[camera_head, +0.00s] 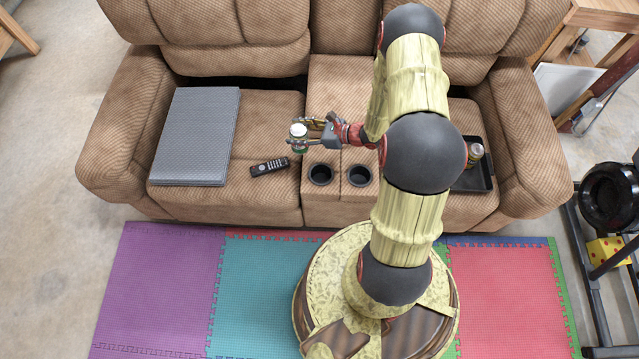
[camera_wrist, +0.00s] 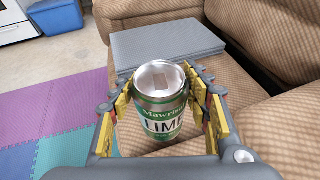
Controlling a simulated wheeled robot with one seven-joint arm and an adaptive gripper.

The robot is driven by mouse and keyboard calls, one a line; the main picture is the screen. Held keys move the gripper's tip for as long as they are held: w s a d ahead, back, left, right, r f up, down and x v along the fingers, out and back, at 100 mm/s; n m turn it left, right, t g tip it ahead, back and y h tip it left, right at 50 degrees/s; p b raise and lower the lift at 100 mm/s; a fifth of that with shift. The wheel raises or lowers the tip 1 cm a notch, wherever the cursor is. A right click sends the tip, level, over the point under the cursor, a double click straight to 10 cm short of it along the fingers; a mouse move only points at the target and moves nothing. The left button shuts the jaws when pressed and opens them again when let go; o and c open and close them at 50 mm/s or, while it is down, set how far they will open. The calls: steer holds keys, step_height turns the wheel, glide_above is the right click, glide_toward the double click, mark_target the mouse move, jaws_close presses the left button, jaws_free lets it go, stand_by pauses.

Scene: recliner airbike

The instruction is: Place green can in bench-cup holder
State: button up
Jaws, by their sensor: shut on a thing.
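The green can (camera_head: 299,134) has a silver top and a green and white label. In the wrist view the can (camera_wrist: 161,103) stands upright between the fingers, with "LIME" readable on it. My gripper (camera_head: 304,139) is shut on the can and holds it above the sofa, just left of the console. The bench console has two dark round cup holders, a left one (camera_head: 320,174) and a right one (camera_head: 359,175). Both look empty. The can is up and to the left of the left holder in the head view.
A black remote (camera_head: 270,166) and a grey folded mat (camera_head: 197,136) lie on the left seat. A black tray (camera_head: 477,178) with another can (camera_head: 474,152) sits on the right seat, partly behind my arm. Coloured foam mats (camera_head: 262,290) cover the floor in front.

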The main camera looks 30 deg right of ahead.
steer(key=s+d+f+b, duration=0.2)
steer(key=s+f, duration=0.1)
steer(key=f, duration=0.7)
steer(key=s+d+f+n+g+y+b, duration=0.1)
steer(key=s+d+f+b, duration=0.1)
steer(key=f, duration=0.8)
steer(key=shift+s+d+f+n+y+b, duration=0.3)
steer(key=shift+s+d+f+b, duration=0.1)
steer(key=shift+s, duration=0.5)
steer(key=shift+f, duration=0.15)
steer(key=o, duration=1.5)
